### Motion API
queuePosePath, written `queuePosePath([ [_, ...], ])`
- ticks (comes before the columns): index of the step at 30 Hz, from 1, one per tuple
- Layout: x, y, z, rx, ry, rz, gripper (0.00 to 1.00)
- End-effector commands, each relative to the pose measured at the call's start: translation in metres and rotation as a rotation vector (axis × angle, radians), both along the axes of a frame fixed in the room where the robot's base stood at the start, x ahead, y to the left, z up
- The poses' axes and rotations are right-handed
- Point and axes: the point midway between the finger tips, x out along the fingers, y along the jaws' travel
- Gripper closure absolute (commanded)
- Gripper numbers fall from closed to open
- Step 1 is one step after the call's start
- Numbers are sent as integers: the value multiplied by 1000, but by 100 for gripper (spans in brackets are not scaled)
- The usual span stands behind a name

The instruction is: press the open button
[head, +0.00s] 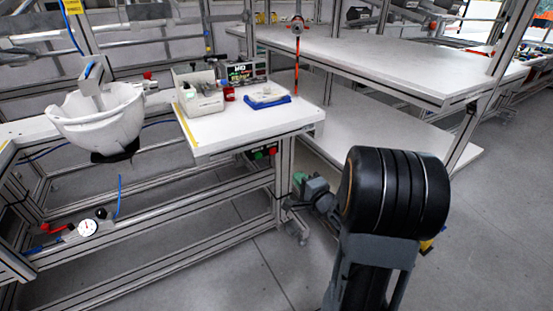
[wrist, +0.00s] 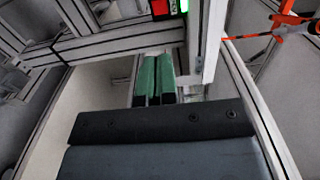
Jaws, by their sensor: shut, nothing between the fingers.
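A button box sits under the front right edge of the small white worktable. In the head view it shows a green button (head: 258,155) and a red button (head: 272,151). In the wrist view a red patch (wrist: 160,7) and a bright green patch (wrist: 184,5) show at the top edge, partly cut off. No label is readable, so I cannot tell which one is the open button. My gripper (head: 298,178) is to the right of and below the buttons, beside the table leg. In the wrist view its green fingers (wrist: 154,82) are together and empty, apart from the buttons.
The small worktable (head: 215,140) carries a bin, a red item and a blue tray. A white helmet shell (head: 100,118) sits on a fixture at left. A two-level white bench (head: 390,65) stands behind my arm. An aluminium post (head: 284,165) is close to my gripper.

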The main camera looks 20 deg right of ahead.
Motion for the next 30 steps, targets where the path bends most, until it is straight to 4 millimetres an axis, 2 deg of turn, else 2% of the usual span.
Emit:
queuePosePath([
  [8,9,2,-1,-2,0,2,100],
  [24,103,13,-3,-1,0,1,100],
  [30,126,15,-2,-3,0,0,100],
])
